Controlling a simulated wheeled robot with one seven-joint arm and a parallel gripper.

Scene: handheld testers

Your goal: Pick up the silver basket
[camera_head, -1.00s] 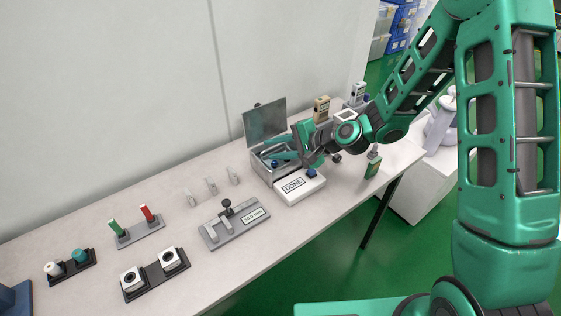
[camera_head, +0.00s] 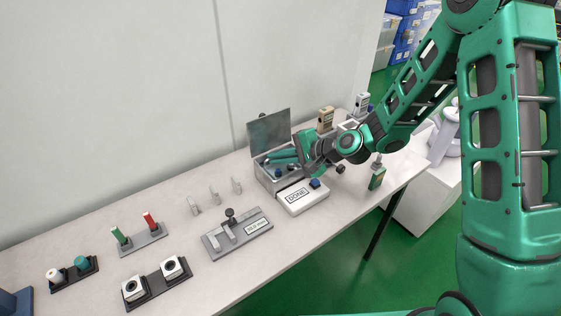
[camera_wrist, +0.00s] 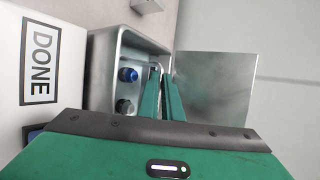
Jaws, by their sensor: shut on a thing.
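The silver basket (camera_head: 262,178) is an open metal box with a raised flat panel (camera_head: 268,132) at its back. It stands on the table behind the white DONE box. In the wrist view its wall (camera_wrist: 103,75) and grey interior show, with blue-topped items (camera_wrist: 127,75) inside. My gripper (camera_head: 297,155) is at the basket's right side. In the wrist view its green fingers (camera_wrist: 162,92) are close together at the basket's edge near the panel, shut on the basket's rim. The exact contact is partly hidden by the fingers.
The white DONE box (camera_head: 302,203) with a blue button stands right in front of the basket. A grey plate with levers (camera_head: 237,234) lies to the left. Beige and white handheld testers (camera_head: 326,119) stand behind my arm.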

